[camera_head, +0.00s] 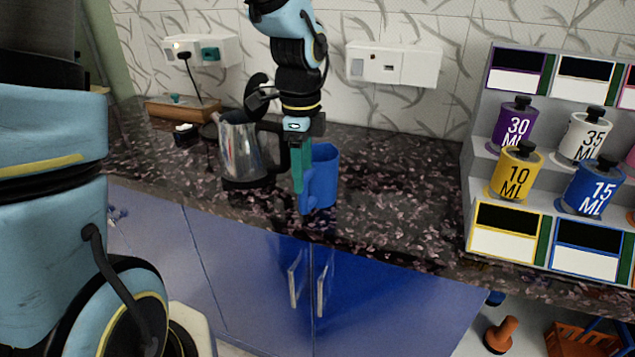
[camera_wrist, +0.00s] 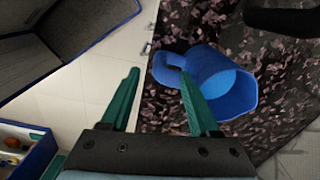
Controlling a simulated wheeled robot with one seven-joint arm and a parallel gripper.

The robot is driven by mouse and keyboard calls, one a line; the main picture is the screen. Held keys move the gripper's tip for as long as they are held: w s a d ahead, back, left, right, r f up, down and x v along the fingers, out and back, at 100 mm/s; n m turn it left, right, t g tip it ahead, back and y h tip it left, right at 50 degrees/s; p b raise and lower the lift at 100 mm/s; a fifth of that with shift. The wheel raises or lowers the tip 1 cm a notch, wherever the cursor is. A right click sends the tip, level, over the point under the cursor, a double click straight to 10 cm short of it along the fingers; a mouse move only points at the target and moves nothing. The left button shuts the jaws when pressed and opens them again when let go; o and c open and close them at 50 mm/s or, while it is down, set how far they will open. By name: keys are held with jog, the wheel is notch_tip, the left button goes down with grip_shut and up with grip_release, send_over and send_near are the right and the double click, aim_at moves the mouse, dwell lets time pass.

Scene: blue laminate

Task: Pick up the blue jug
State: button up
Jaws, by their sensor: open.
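The blue jug (camera_head: 326,178) stands on the dark speckled counter near its front edge. My gripper (camera_head: 301,190) points down at the jug's front left side and covers part of it. In the wrist view the jug (camera_wrist: 227,92) shows its open mouth, with its handle (camera_wrist: 172,66) towards the left. The green fingers of my gripper (camera_wrist: 158,98) are open and apart. The right fingertip is close to the jug's handle; I cannot tell whether they touch. Nothing is held between the fingers.
A silver kettle (camera_head: 240,148) with a black handle stands just left of the jug. A wooden box (camera_head: 182,110) lies farther left. A rack of labelled bottles (camera_head: 475,150) stands at the right. The counter (camera_head: 400,190) right of the jug is clear.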

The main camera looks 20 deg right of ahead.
aim_at(304, 212)
notch_tip(304, 212, down, 5)
jog(key=shift+f, duration=0.15)
grip_shut()
dwell(0.5)
dwell(1.0)
